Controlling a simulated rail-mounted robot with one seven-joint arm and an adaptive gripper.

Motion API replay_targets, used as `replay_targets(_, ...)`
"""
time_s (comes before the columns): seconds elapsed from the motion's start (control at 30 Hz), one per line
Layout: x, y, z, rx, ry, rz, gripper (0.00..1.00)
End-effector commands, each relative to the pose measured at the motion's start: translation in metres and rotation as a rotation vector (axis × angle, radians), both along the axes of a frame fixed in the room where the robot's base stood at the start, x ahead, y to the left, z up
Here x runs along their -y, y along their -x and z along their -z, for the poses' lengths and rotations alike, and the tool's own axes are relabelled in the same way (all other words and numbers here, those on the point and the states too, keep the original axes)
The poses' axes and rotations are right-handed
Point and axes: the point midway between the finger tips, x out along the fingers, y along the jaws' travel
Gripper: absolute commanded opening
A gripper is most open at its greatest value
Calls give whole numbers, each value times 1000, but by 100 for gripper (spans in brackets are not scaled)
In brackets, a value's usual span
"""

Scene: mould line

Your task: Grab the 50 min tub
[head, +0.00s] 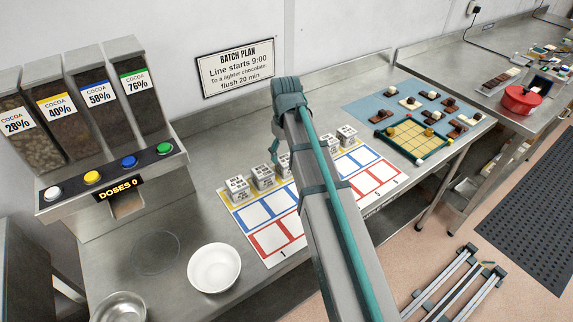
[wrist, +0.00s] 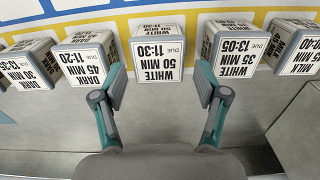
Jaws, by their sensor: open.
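The 50 min tub (wrist: 157,55) is a small pale box with a grey rim, in the upper middle of the wrist view. Its label reads "WHITE 50 MIN DUE 11:30", upside down. My gripper (wrist: 160,80) is open and empty, its two teal-and-grey fingers spread to the left and right of the tub's near side. I cannot tell whether the fingers touch it. In the head view my gripper (head: 275,150) is mostly hidden behind my arm, at the row of tubs, and the labels there are too small to tell apart.
A "DARK 45 MIN" tub (wrist: 88,57) and a "WHITE 35 MIN" tub (wrist: 236,50) stand close on either side. The tubs line a mat (head: 240,215) with blue and red boxes. A white bowl (head: 214,267) and a cocoa dispenser (head: 110,190) are at the left.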

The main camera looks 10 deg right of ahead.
Motion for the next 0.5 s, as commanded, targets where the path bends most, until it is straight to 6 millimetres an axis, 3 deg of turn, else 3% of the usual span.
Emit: replay_targets(0.5, 2, 1, 46, -1, 0, 0, 73)
